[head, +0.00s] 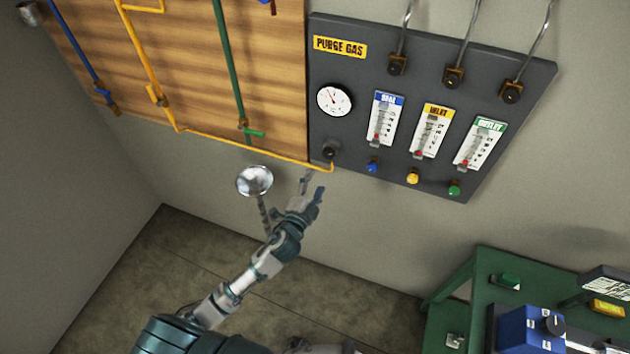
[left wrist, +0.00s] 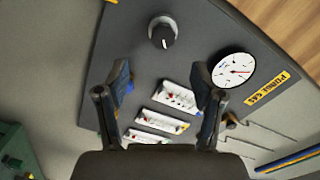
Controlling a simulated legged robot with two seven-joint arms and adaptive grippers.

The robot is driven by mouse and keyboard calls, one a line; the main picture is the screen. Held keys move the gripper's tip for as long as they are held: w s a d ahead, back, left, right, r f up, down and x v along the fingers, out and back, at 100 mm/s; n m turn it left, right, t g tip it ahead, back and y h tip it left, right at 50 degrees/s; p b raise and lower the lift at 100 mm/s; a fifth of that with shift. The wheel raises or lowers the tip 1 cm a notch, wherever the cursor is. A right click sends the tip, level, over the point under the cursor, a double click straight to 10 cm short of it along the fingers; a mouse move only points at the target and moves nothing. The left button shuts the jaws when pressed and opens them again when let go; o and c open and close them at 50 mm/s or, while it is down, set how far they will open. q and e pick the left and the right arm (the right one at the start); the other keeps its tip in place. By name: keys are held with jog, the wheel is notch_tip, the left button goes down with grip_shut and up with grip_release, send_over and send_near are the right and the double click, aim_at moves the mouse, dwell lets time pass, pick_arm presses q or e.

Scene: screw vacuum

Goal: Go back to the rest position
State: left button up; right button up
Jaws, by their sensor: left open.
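My left gripper (head: 312,190) is open and empty, just below the lower left corner of the grey purge gas panel (head: 420,60). In the left wrist view, its two fingers (left wrist: 160,95) stand apart with the panel behind them. A black knob (head: 329,151) sits at the panel's lower left corner. The knob also shows in the left wrist view (left wrist: 162,34), beyond the fingers and apart from them. My left arm reaches up from the bottom of the head view. My right gripper is not in view.
The panel carries a round gauge (head: 334,100), three flowmeters and blue, yellow and green knobs. A wooden board (head: 190,70) with coloured pipes is at upper left. A shiny round metal object (head: 254,180) is beside my arm. A green bench (head: 480,270) with a blue box (head: 530,330) stands at lower right.

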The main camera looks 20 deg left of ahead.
pick_arm(q)
jog(key=shift+f, duration=0.1)
jog(key=s+a+f+n+g+b, duration=0.1)
jog(key=a+f+g, duration=0.15)
jog(key=f, duration=0.95)
jog(key=a+f+n+g+b, duration=0.1)
jog(key=f+g, duration=0.2)
jog(key=f, duration=1)
jog(key=s+a+f+n+g+y, duration=0.1)
jog(key=s+f+g, duration=0.1)
jog(key=s+f, duration=0.5)
jog(key=s+a+f+n+g, duration=0.1)
jog(key=s+f+n+g, duration=0.15)
jog(key=f, duration=0.85)
jog(key=s+f+n+g+b, duration=0.2)
jog(key=s+f+g, duration=0.1)
jog(key=s+f, duration=1.25)
jog(key=s+f+n+g, duration=0.1)
jog(key=s+f, duration=0.3)
jog(key=s, duration=0.8)
jog(key=s+f+n+g, duration=0.2)
jog(key=s+f+g, duration=0.1)
jog(key=s, duration=0.9)
jog(key=shift+s+d+f+b, duration=0.15)
jog(key=shift+d+f+b, duration=0.25)
jog(key=shift+f, duration=0.4)
